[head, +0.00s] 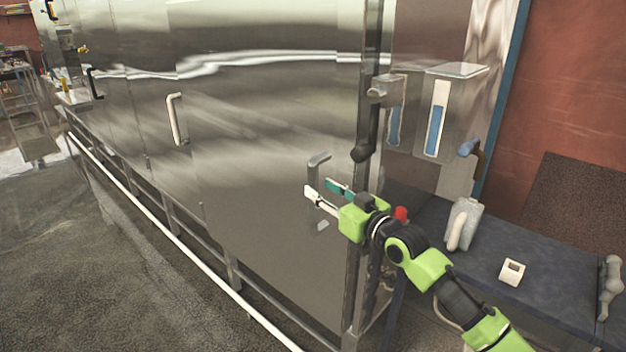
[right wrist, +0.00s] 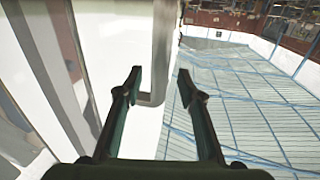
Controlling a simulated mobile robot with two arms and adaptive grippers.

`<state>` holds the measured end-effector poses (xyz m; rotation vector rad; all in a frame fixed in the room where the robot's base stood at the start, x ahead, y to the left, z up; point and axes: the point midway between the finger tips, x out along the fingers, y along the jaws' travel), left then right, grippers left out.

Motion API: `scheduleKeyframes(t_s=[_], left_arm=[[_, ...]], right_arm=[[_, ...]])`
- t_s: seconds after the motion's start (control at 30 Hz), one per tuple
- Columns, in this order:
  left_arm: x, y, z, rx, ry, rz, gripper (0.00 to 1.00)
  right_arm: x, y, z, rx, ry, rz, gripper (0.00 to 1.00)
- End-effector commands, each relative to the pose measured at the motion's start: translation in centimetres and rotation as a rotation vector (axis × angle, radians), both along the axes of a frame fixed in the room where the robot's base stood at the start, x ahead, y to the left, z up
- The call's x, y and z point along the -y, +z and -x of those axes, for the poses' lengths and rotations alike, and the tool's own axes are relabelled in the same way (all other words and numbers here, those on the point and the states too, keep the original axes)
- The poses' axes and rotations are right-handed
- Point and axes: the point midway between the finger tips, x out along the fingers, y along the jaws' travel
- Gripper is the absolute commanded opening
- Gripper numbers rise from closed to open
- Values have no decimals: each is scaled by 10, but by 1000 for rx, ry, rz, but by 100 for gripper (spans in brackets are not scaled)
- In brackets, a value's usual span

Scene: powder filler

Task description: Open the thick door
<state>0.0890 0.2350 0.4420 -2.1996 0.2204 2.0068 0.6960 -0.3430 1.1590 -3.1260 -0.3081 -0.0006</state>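A large brushed-steel door panel (head: 270,140) fills the middle of the head view and looks closed. A short grey metal handle (head: 318,162) sticks out near its right edge. My right gripper (head: 325,192) is open just below and in front of this handle. In the right wrist view, my gripper's fingers (right wrist: 158,78) are apart, with the handle's lower end (right wrist: 150,98) showing between them. I cannot tell whether either finger touches it. A black lever (head: 367,135) hangs on the frame to the right of the panel. My left gripper is not in view.
A white handle (head: 177,119) sits further left on the steel front. A white rail (head: 170,235) runs low along it. Floor at left is clear.

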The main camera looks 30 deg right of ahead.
Motion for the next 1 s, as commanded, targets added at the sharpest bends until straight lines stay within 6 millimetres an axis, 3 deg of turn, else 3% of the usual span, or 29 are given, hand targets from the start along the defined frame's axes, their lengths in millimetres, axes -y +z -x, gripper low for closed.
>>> scheduleKeyframes(t_s=[0.1,0.3,0.67,0.83,1.0], left_arm=[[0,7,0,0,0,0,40],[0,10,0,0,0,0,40],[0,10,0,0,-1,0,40],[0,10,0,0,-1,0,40],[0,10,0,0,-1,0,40]], right_arm=[[-4,4,-19,2,0,-1,35],[-7,1,-38,0,-1,0,35],[-9,0,-42,0,0,0,35],[-9,0,-42,-1,0,0,0],[-9,0,-42,-1,0,0,0]])
